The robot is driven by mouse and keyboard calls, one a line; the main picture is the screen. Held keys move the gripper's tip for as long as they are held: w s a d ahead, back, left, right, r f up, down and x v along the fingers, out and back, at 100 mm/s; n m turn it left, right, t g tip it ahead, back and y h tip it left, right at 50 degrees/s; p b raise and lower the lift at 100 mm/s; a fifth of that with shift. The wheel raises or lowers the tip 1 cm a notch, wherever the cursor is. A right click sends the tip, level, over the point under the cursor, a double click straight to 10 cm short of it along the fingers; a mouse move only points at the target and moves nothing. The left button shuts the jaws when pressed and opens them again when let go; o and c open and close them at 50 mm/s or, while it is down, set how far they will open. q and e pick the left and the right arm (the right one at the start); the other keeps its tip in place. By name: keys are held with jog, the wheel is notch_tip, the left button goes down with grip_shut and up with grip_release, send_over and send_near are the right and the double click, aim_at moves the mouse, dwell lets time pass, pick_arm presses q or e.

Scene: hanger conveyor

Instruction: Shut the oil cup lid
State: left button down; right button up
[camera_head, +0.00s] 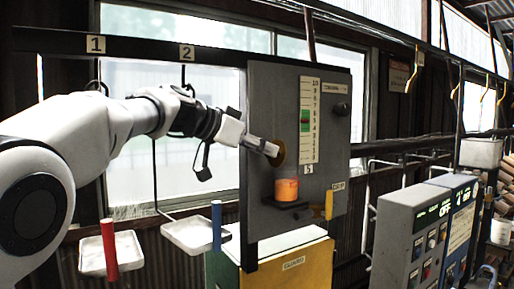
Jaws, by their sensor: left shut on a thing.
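The oil cup (287,189) is an orange cup on a small dark shelf on the grey panel. A round brass-brown disc, which looks like the oil cup lid (280,152), stands upright above it, apart from the cup's rim. My left gripper (272,150) reaches in from the left and is shut on the lid's near edge. The fingertips hide part of the disc. My right gripper is not in view.

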pick_arm(q)
jog(key=shift+w+d+r+g+y, duration=0.25)
jog(key=shift+w+d+g+y, duration=0.1)
jog(key=shift+d+g+y, duration=0.25)
jog(key=shift+f+y, duration=0.1)
jog(key=shift+y, duration=0.3)
jog(key=c, duration=1)
grip_release()
jog(key=shift+o, duration=0.4)
jog(key=shift+w+d, duration=0.15)
jog(key=shift+w, duration=0.05)
jog(key=v, duration=1.2)
